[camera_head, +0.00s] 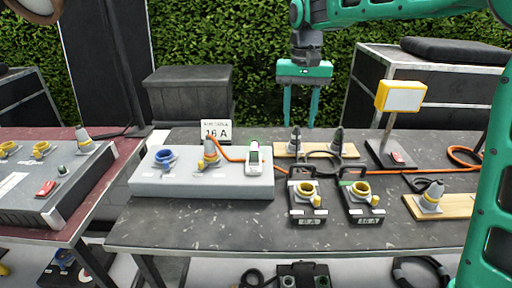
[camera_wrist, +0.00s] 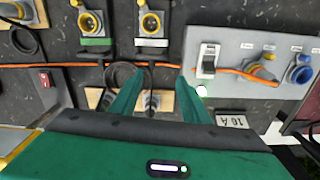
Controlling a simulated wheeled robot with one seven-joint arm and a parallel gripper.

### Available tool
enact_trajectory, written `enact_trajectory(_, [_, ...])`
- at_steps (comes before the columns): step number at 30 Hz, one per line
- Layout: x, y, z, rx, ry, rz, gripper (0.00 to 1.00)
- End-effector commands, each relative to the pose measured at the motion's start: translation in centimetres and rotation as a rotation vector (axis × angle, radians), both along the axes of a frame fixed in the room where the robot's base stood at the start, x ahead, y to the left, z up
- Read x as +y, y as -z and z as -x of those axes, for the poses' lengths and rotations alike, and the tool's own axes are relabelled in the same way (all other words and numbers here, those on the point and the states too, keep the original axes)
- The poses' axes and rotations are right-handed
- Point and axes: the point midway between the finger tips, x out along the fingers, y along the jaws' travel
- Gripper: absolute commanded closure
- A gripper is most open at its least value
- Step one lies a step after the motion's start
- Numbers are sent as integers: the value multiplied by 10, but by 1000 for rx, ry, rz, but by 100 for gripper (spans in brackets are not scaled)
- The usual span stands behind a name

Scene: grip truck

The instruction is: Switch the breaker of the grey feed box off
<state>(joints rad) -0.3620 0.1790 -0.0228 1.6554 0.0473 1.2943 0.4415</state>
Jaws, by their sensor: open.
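The grey feed box (camera_head: 150,186) stands on the middle table, left of my gripper; it also shows at the upper right of the wrist view (camera_wrist: 236,45). The breaker (camera_head: 254,158) sits at one end of its top, a white housing with a dark face; it also shows in the wrist view (camera_wrist: 208,62). I cannot tell its lever position surely. My gripper (camera_head: 300,122) is open and empty, in the air right of the box, touching nothing.
A 16 A sign (camera_head: 215,131) stands behind the box. Two handled socket units (camera_head: 304,198) (camera_head: 361,200) stand to its right. A yellow sign on a post (camera_head: 400,97) stands farther right. Another box with a red switch (camera_head: 46,188) is on the left table. The front tabletop is clear.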

Motion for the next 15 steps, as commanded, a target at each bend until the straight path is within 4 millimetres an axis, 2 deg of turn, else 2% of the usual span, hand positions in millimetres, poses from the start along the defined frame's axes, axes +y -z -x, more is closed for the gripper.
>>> enact_trajectory(1, [31, 1, -8, 2, -33, -1, 58])
enact_trajectory(3, [63, 2, -16, 3, -62, -4, 58])
enact_trajectory(6, [97, 3, -21, 4, -92, -7, 58])
enact_trajectory(10, [118, 4, -23, 5, -110, -10, 58])
enact_trajectory(15, [122, 18, -22, 9, -114, -10, 58])
